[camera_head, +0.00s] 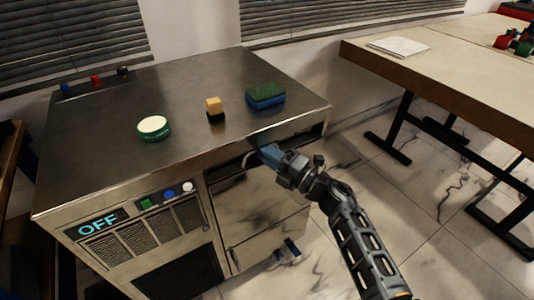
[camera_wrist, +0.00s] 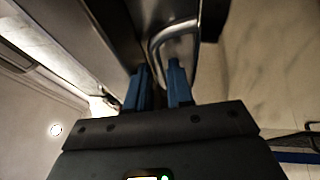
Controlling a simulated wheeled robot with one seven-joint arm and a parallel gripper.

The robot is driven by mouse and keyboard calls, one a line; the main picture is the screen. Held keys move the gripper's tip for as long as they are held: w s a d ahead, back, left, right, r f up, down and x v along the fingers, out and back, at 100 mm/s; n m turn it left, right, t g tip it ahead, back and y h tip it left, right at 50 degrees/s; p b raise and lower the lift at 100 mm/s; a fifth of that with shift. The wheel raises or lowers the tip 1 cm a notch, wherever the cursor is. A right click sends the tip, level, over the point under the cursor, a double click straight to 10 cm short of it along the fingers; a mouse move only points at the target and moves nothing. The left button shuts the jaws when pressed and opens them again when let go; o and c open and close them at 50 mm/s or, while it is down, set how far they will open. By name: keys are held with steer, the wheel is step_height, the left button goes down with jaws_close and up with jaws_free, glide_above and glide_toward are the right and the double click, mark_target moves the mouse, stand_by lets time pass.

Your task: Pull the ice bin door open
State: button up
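The ice machine has a steel top (camera_head: 190,100) and a pale front panel (camera_head: 255,205) at its right, which looks like the ice bin door. A dark gap runs between this panel and the counter edge. A curved metal handle (camera_head: 250,158) shows beside my gripper (camera_head: 268,155). In the wrist view, the bent handle bar (camera_wrist: 172,38) lies just ahead of my gripper (camera_wrist: 159,75). Its two blue fingers are apart, with the lower bar running toward the space between them. I cannot tell whether either finger touches it.
On the top stand a round green-white tin (camera_head: 154,128), a yellow-black block (camera_head: 215,109) and a green-blue sponge (camera_head: 265,95). A table (camera_head: 440,75) stands right; tiled floor (camera_head: 420,220) between is clear.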

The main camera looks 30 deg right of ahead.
jaws_close()
stand_by(1.2)
